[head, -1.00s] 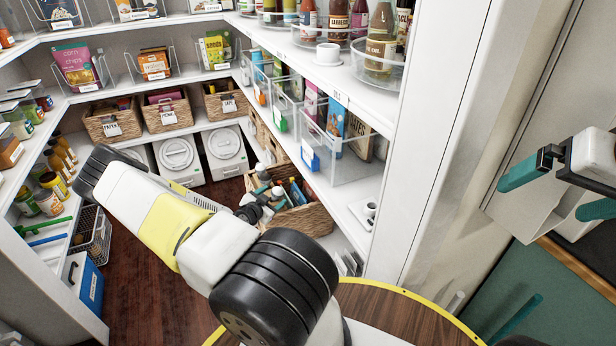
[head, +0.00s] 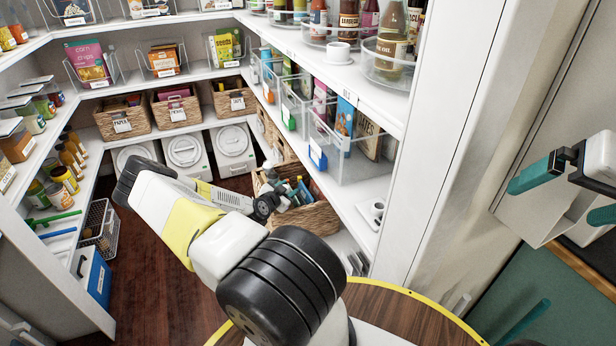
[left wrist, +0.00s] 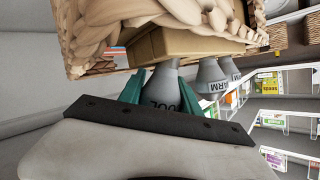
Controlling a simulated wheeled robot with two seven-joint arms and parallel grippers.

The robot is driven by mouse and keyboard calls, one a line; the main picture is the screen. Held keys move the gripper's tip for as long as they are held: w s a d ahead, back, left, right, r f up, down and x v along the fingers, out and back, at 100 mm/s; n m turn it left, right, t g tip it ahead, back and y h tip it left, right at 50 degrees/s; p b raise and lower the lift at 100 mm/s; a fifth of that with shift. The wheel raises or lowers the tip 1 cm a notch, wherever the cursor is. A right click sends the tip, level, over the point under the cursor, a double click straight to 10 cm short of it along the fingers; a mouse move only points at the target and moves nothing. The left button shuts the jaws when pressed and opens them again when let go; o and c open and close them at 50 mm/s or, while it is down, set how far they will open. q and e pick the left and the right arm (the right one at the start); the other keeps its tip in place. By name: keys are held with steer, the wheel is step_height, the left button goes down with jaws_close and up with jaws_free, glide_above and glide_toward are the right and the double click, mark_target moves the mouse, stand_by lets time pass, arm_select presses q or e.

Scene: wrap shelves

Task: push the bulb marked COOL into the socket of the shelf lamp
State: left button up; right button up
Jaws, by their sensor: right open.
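In the left wrist view, the grey bulb marked COOL (left wrist: 162,92) is between the teal fingers of my left gripper (left wrist: 162,88); only part of its lettering shows. The fingers lie close along both its sides; I cannot tell whether they grip it. Grey bulbs marked WARM (left wrist: 212,80) are beside it, under a cardboard box (left wrist: 165,43). In the head view my left arm reaches to a wicker basket (head: 310,219), its fingers hard to make out. A white round fitting (head: 339,52) on the shelf may be the shelf lamp. My right gripper (head: 551,203) is open and empty.
Bottles in a clear turntable (head: 398,73) stand beside the round fitting. Clear bins (head: 350,160) fill the shelf below. A small white holder (head: 373,210) sits on a low shelf. A white upright (head: 440,120) bounds the shelves; the wooden floor (head: 150,270) is open.

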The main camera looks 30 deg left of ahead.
arm_select(q)
jaws_close()
